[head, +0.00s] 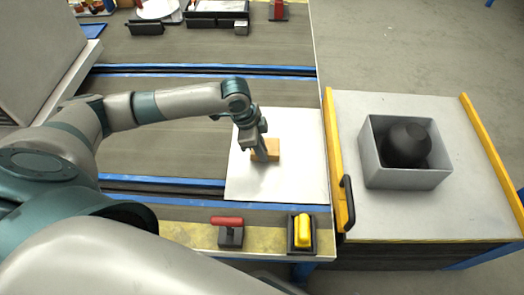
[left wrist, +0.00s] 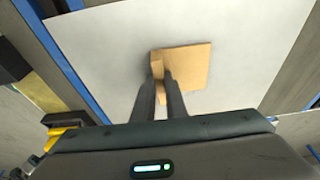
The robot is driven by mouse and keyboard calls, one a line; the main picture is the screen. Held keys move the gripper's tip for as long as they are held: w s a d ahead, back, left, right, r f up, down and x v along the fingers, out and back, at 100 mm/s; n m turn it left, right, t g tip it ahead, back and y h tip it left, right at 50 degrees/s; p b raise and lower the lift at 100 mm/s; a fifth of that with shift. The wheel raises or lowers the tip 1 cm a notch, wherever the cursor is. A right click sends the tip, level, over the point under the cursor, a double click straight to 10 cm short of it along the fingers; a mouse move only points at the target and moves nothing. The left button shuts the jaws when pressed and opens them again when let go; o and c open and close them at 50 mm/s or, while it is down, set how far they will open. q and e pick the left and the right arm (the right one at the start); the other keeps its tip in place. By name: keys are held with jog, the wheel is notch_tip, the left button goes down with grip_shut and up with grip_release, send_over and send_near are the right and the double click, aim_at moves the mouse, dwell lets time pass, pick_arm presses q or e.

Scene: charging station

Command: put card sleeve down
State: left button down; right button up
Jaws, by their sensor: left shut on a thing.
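The card sleeve (head: 271,146) is a small tan-orange piece over the white sheet (head: 290,187) on the workbench. In the left wrist view the card sleeve (left wrist: 190,68) shows as a flat tan square with a narrow raised edge at its left. My left gripper (head: 262,155) is shut on this edge, and its two fingers (left wrist: 167,78) reach it from below in the wrist view. The sleeve is at or very near the sheet; I cannot tell whether it touches. My right gripper is not in view.
A red-handled tool (head: 230,231) and a yellow item in a black holder (head: 302,232) stand at the bench's front edge. A grey bin (head: 376,177) with a dark round object (head: 407,145) sits on the cart at right. The white sheet around the sleeve is clear.

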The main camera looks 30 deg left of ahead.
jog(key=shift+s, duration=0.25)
